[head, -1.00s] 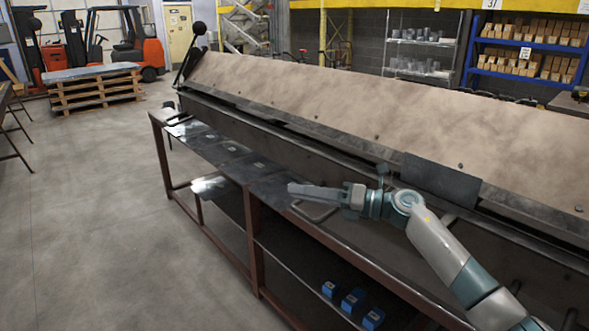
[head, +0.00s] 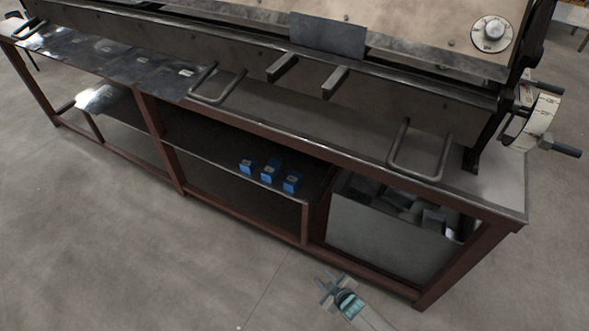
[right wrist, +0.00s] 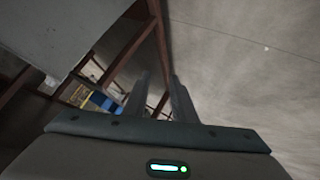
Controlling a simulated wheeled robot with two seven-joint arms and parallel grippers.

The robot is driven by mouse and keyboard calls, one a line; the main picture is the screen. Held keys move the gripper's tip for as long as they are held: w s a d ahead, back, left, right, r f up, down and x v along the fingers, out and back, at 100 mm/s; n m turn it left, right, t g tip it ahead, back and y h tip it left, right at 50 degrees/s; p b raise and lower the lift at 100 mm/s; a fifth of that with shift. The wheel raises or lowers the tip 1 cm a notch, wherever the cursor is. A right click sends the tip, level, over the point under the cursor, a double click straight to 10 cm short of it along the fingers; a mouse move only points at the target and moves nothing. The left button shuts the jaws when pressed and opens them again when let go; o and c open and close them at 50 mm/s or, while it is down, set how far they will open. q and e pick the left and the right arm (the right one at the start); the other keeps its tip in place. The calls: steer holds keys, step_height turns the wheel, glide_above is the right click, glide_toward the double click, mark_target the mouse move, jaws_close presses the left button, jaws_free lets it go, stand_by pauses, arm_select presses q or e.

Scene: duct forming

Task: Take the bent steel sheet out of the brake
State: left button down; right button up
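The steel sheet (head: 328,36) is a dark grey rectangle standing up against the brake's sloped front at the top of the head view. Its lower edge meets the brake (head: 200,45) at the clamping line, so its bend is hidden. My right gripper (head: 326,287) is low in front of the bench, well below and apart from the sheet. Its two fingers are apart with nothing between them, as the right wrist view (right wrist: 160,82) also shows. My left gripper is not in view.
The bench (head: 310,140) carries flat sheets (head: 110,50) at left. Bar handles (head: 418,165) stick out in front. Blue blocks (head: 268,173) sit on the lower shelf, and a bin of scrap (head: 390,235) stands below right. A dial wheel (head: 542,120) is at the right end. The floor in front is clear.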

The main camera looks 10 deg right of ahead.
steer(key=s+d+f+m+g+h, duration=0.1)
steer(key=s+f, duration=0.4)
steer(key=s, duration=1)
steer(key=s+d+f+m+g+h, duration=0.1)
steer(key=s+d+f+m+g, duration=0.2)
steer(key=s, duration=1.2)
steer(key=s+d+f+m+g, duration=0.3)
steer(key=s+f, duration=0.4)
steer(key=s, duration=0.7)
steer(key=shift+s+d+g+h, duration=0.4)
steer(key=shift+d+g, duration=0.2)
steer(key=shift+g, duration=0.2)
steer(key=shift+s, duration=0.1)
